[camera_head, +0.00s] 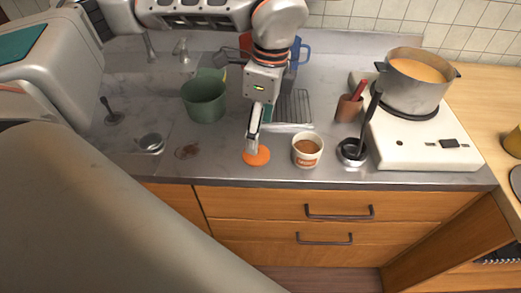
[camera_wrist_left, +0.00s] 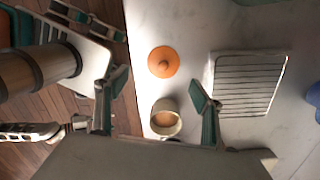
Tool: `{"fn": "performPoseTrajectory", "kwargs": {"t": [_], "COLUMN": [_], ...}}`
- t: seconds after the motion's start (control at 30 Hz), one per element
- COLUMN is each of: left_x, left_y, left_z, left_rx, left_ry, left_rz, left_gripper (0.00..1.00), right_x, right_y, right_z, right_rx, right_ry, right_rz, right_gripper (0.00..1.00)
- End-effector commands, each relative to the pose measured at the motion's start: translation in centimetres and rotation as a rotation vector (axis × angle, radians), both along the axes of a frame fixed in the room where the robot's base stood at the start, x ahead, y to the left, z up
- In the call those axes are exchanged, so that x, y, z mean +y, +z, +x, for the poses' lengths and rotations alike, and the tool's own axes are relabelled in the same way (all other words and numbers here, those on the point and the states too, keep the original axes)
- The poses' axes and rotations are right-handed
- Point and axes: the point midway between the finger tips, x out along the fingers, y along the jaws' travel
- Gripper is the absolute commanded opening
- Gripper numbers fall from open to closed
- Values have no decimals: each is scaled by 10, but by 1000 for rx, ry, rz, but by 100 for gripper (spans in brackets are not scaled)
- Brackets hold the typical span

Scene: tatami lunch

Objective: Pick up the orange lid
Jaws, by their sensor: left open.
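The orange lid (camera_head: 257,157) lies flat on the grey counter near its front edge, left of a white cup of brown contents (camera_head: 307,151). My left gripper (camera_head: 252,148) points down over the lid in the head view, partly covering its far side. In the left wrist view, the lid (camera_wrist_left: 164,62) shows a small central knob and lies beyond the open fingertips (camera_wrist_left: 155,88). The cup (camera_wrist_left: 166,119) appears between the spread fingers there. The fingers hold nothing; I cannot tell their exact height above the lid.
A wire rack (camera_head: 293,107) and green pot (camera_head: 204,99) stand behind. A ladle in a dark holder (camera_head: 352,151), a brown utensil cup (camera_head: 348,108) and a stove with a soup pot (camera_head: 415,84) are to the right. The counter left of the lid is mostly clear.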

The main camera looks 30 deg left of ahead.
Motion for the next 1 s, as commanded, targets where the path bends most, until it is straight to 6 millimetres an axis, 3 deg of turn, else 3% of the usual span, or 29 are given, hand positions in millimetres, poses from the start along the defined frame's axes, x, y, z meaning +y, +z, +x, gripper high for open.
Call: {"fn": "performPoseTrajectory", "kwargs": {"t": [0.2, 0.7, 1.0], "left_x": [17, 11, 12], "left_y": [-4, -63, -72], "left_z": [4, -3, -3], "left_rx": [-26, -26, -29], "left_ry": [78, 75, 74], "left_rz": [49, 46, 45], "left_gripper": [68, 68, 68], "right_x": [0, 0, -1], "right_y": [-2, -5, -5], "right_z": [0, -2, -1], "right_rx": [0, 3, 2], "right_ry": [1, 1, 1], "right_rz": [1, -4, -5], "right_gripper": [49, 49, 49]}}
